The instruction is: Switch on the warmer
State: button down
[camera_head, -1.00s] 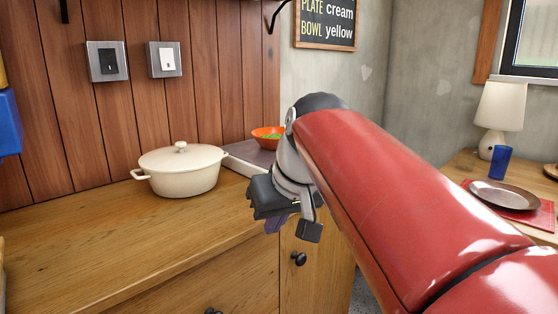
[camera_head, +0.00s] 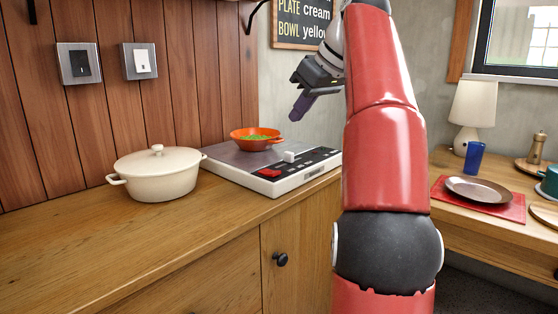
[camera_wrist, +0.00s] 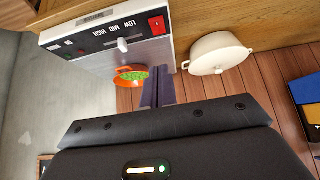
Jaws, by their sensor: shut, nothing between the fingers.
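The warmer (camera_head: 225,158) is a low white box with a dark top on the wooden counter, against the plank wall. Its front panel carries a red rocker switch (camera_head: 270,172) and a white knob (camera_head: 289,156). In the wrist view the red switch (camera_wrist: 157,25) sits beside the white knob (camera_wrist: 123,44) and the LOW, MID, HIGH labels. An orange bowl (camera_head: 247,143) with green contents stands on the warmer's top. My gripper (camera_head: 298,113) is shut and empty, above the warmer's right part and apart from it. Its purple fingers (camera_wrist: 158,88) point at the warmer side.
A cream lidded pot (camera_head: 158,177) stands left of the warmer. Two wall switches, one black (camera_head: 78,63) and one white (camera_head: 139,61), are on the planks. A chalkboard (camera_head: 303,22) hangs behind my arm. The counter front is clear.

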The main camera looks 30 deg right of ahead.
dwell(0.3)
jog(key=b, duration=0.1)
send_over(274, 172)
jog(key=f, duration=0.8)
jog(key=shift+s+d, duration=0.3)
jog(key=shift+s, duration=0.1)
notch_tip(274, 172, down, 3)
jog(key=shift+s+r+b, duration=0.15)
jog(key=shift+r+b, duration=0.05)
jog(key=shift+b, duration=0.35)
jog(key=shift+d+f, duration=0.1)
jog(key=shift+f, duration=0.6)
jog(key=f+b, duration=0.1)
jog(key=b, duration=0.1)
jog(key=shift+s+d+f+t+b, duration=0.1)
jog(key=shift+s+f+t+b, duration=0.05)
jog(key=shift+t+b, duration=0.15)
jog(key=shift+r+p, duration=0.9)
jog(key=shift+r, duration=0.25)
